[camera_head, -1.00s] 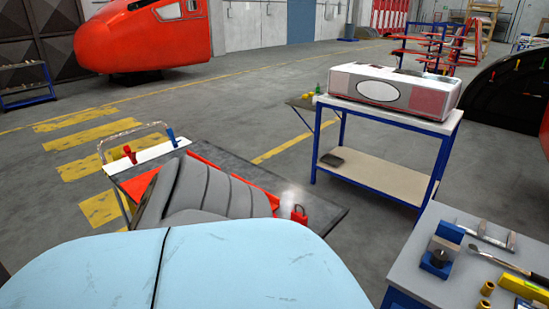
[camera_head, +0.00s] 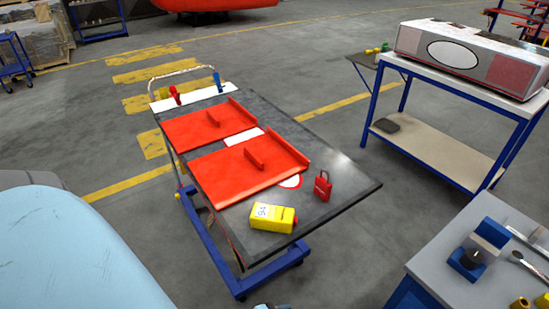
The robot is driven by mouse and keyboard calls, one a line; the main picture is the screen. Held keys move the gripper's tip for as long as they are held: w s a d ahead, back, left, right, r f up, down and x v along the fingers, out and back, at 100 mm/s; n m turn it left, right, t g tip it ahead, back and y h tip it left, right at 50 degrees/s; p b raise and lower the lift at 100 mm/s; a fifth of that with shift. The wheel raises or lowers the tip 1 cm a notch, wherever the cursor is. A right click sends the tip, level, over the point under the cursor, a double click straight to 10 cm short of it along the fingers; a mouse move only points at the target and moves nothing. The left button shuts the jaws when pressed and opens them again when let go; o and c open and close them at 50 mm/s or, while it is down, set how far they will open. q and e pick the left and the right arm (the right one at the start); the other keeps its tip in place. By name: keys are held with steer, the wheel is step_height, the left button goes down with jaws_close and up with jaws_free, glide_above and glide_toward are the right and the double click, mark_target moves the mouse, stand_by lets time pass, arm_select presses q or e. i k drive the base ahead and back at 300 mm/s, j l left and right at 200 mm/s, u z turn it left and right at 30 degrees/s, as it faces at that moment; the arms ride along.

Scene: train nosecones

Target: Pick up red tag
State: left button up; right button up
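A small red padlock-shaped piece (camera_head: 322,187), the only tag-like red thing I can make out, stands upright near the right end of the dark cart top (camera_head: 340,193). It is apart from the yellow box (camera_head: 272,218) to its left. A red-and-white oval mark (camera_head: 291,182) shows partly behind the front red panel (camera_head: 248,168); I cannot tell whether it is a tag. Nothing is touching the padlock-shaped piece. Neither of my grippers can be made out; a small dark bit at the bottom edge is too cut off to identify.
Another red panel (camera_head: 208,128) lies farther back on the cart. Red and blue clamps (camera_head: 217,82) stand at its far left. A blue-framed table (camera_head: 435,158) is behind right, a grey workbench (camera_head: 440,255) at lower right. A pale blue rounded shape (camera_head: 70,250) fills the lower left.

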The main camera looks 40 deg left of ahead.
mark_target(323, 188)
steer(key=i+l+u, duration=0.1)
steer(key=u, duration=0.3)
steer(key=i+l+u, duration=0.1)
steer(key=u, duration=0.25)
steer(key=l+u, duration=0.15)
steer(key=u, duration=0.25)
steer(key=i+l+u, duration=0.1)
steer(key=u, duration=0.3)
